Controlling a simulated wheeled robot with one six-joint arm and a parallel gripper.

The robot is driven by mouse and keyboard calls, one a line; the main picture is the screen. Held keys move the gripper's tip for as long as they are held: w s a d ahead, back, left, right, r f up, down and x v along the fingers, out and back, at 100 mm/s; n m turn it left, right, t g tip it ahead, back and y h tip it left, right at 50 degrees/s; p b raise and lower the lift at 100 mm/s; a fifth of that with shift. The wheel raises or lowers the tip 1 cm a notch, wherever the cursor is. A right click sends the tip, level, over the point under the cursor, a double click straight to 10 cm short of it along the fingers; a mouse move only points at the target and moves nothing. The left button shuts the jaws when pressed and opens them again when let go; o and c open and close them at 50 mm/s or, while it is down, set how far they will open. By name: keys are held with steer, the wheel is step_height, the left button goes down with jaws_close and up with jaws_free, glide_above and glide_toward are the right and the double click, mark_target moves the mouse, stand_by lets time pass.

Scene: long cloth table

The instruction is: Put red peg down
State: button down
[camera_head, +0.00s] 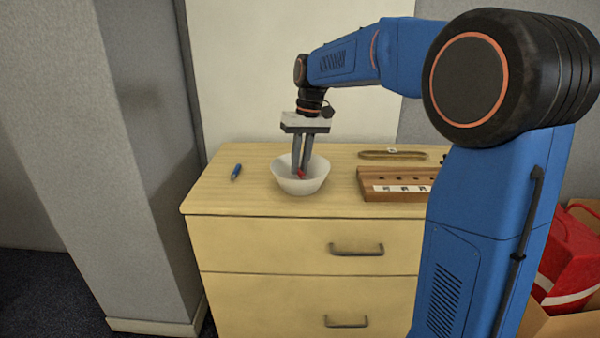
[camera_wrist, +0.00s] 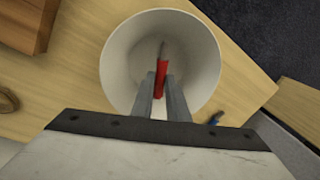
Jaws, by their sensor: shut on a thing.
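The red peg (camera_wrist: 161,77) is between the two fingers of my gripper (camera_wrist: 160,84) in the wrist view, with a thin grey tip at its far end. In the head view a small red part of the peg (camera_head: 300,174) shows at the fingertips. My gripper (camera_head: 300,172) is shut on the peg and points down into the white bowl (camera_head: 301,187). The fingertips are inside the bowl's rim. The bowl also shows around the peg in the wrist view (camera_wrist: 204,60). Whether the peg touches the bowl's bottom, I cannot tell.
The bowl stands on a light wooden chest top (camera_head: 230,201). A blue object (camera_head: 236,172) lies left of the bowl. A wooden block with holes (camera_head: 395,180) stands to the right, with a brown strap-like loop (camera_head: 392,154) behind it. My arm hides the block's right end.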

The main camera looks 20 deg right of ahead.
steer(key=shift+f, duration=1.35)
steer(key=shift+f, duration=0.15)
steer(key=c, duration=1.7)
jaws_free()
steer(key=shift+c, duration=0.2)
step_height(320, 180, up, 12)
steer(key=d, duration=0.1)
steer(key=shift+d, duration=0.4)
steer(key=s+d+f+t+h, duration=0.1)
steer(key=s+f, duration=0.2)
steer(key=s, duration=0.7)
steer(key=s+d+f+t, duration=0.2)
steer(key=s, duration=0.8)
steer(key=s+d+f+m+t, duration=0.1)
steer(key=s+d+f+t, duration=0.1)
steer(key=s+f, duration=1.1)
steer(key=shift+s+h, duration=0.4)
steer(key=shift+s, duration=0.45)
